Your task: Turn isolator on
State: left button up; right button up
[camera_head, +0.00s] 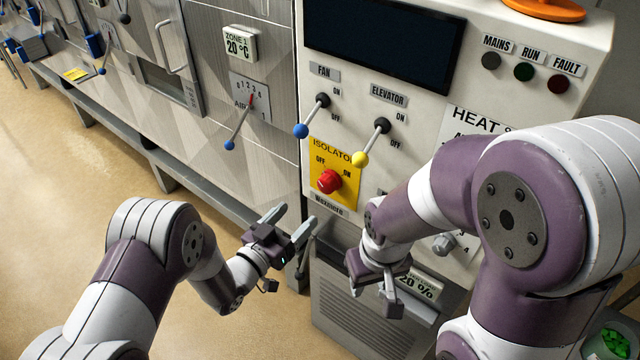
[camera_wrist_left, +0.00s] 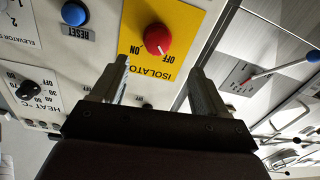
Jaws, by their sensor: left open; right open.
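The isolator is a red rotary knob (camera_head: 329,181) on a yellow plate (camera_head: 347,192) marked OFF and ON, low on the white control panel. In the left wrist view the red knob (camera_wrist_left: 158,39) is just beyond the fingertips, on the yellow plate (camera_wrist_left: 190,22). My left gripper (camera_head: 288,228) is open and empty, below and left of the knob and apart from it; its two fingers (camera_wrist_left: 160,75) frame the lower edge of the plate in the wrist view. My right gripper (camera_head: 372,285) is open and empty, lower right of the knob, in front of the panel's lower part.
Fan lever (camera_head: 312,116) with blue ball and elevator lever (camera_head: 371,142) with yellow ball stick out just above the isolator. A blue reset button (camera_wrist_left: 74,12) shows in the wrist view. A lever gauge (camera_head: 242,118) is left on the metal wall. The floor at left is clear.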

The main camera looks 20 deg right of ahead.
aim_at(324, 189)
pick_arm(q)
jog(key=p+x, duration=0.2)
jog(key=x, duration=0.8)
jog(key=shift+d+r, duration=0.1)
jog(key=shift+d, duration=0.4)
pick_arm(e)
jog(key=shift+s+d+r, duration=0.15)
jog(key=shift+r, duration=0.45)
jog(key=shift+s+d+r, duration=0.1)
jog(key=shift+s+r, duration=0.05)
jog(key=shift+r, duration=0.45)
pick_arm(q)
jog(key=shift+w, duration=0.1)
jog(key=c, duration=1.1)
